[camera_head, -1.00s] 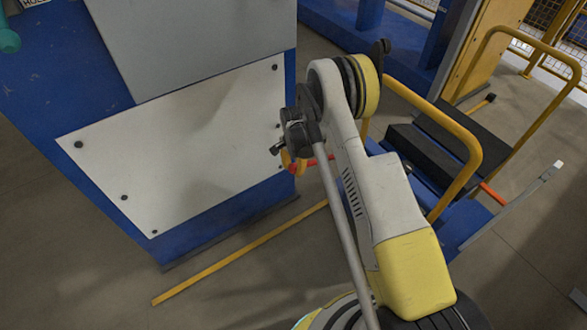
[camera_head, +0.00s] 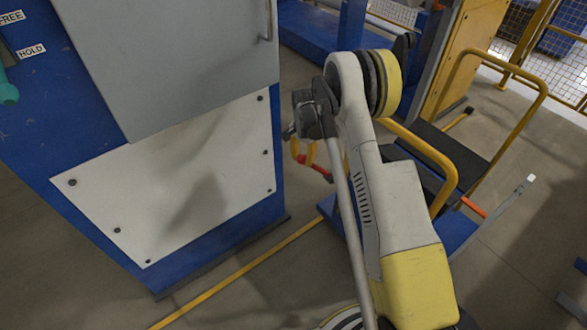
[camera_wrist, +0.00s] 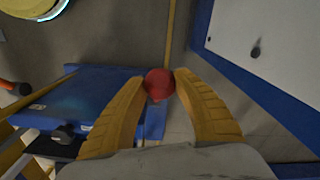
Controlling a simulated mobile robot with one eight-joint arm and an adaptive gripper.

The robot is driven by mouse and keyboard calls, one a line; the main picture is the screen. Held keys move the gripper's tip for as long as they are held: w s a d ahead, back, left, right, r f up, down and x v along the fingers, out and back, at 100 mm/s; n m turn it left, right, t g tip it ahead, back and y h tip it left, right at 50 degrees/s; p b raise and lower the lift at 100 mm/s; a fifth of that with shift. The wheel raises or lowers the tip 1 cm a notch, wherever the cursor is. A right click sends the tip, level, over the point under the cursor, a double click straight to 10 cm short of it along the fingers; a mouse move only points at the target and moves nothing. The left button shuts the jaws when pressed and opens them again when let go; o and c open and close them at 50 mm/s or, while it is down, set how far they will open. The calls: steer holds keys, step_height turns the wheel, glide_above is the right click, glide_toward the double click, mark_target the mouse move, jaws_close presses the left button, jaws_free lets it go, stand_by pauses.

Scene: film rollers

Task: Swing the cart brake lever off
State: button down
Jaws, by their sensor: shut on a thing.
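The cart (camera_head: 455,237) is a low blue platform with yellow tube handles, right of my arm in the head view. It also shows at lower left in the wrist view (camera_wrist: 95,88). The brake lever's round red end (camera_wrist: 158,84) sits between my fingertips in the wrist view, beside the cart's edge. My gripper (camera_wrist: 158,88) has two yellow fingers shut on that red end. In the head view, my gripper (camera_head: 303,153) hangs left of the cart with red lever (camera_head: 321,170) showing beside it. My arm hides part of the lever and cart.
A blue cabinet with a white panel (camera_head: 180,180) stands left, close to my gripper. Its HOLD label (camera_head: 31,50) shows at top left. A yellow floor line (camera_head: 240,272) runs between cabinet and cart.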

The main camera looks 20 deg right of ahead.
steer(key=shift+w+d+r+p, duration=0.2)
steer(key=shift+d+r, duration=0.35)
steer(key=shift+d, duration=0.4)
steer(key=shift+w+d+r+p, duration=0.1)
steer(key=shift+w+d+r, duration=0.2)
steer(key=shift+d+r, duration=0.45)
steer(key=shift+d+f, duration=0.2)
steer(key=c, duration=0.9)
jaws_free()
steer(key=shift+c, duration=0.2)
step_height(320, 180, up, 12)
